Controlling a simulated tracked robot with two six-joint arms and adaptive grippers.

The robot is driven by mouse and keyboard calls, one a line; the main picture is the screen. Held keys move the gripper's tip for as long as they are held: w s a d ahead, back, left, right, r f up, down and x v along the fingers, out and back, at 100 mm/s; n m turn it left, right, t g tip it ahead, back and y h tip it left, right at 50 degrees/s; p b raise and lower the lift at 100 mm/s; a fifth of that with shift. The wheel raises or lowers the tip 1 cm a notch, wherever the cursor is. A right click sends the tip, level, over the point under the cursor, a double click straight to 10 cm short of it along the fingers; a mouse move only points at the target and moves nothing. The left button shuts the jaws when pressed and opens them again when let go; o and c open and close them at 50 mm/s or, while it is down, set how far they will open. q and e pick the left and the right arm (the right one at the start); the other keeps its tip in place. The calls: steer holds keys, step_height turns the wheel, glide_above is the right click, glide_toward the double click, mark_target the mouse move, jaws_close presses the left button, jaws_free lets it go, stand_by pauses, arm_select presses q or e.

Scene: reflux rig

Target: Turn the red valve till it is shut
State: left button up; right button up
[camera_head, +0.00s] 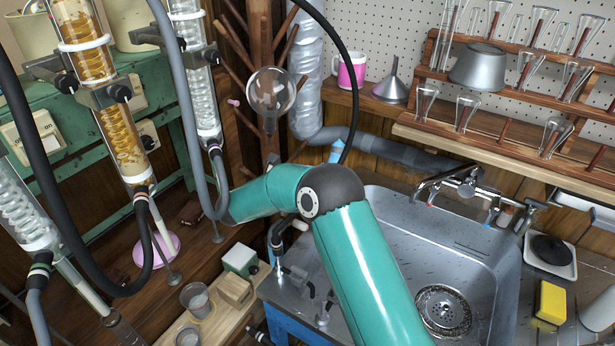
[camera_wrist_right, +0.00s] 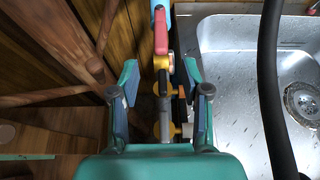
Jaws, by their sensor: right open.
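The red valve handle (camera_wrist_right: 161,32) shows in the right wrist view, upright near the top middle, below a light blue part. Yellow fittings and a grey pipe (camera_wrist_right: 165,105) run below it. My right gripper (camera_wrist_right: 160,82) is open, with one finger on each side of this pipework. The red handle appears beyond the fingertips, and I see no contact with it. In the head view my teal right arm crosses the middle and hides the valve and the gripper; a light blue pipe piece (camera_head: 337,152) shows just above the arm. My left gripper is not in view.
A metal sink (camera_head: 460,245) with a tap (camera_head: 465,185) lies right of my arm. A black hose (camera_wrist_right: 272,90) hangs right of the gripper. A wooden peg rack (camera_wrist_right: 60,50) stands close on its left. Glass condensers (camera_head: 95,60) and hoses fill the head view's left.

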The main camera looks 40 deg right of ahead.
steer(key=p+x, duration=0.1)
steer(key=x, duration=0.8)
steer(key=shift+r, duration=0.1)
jaws_close()
steer(key=shift+r, duration=0.1)
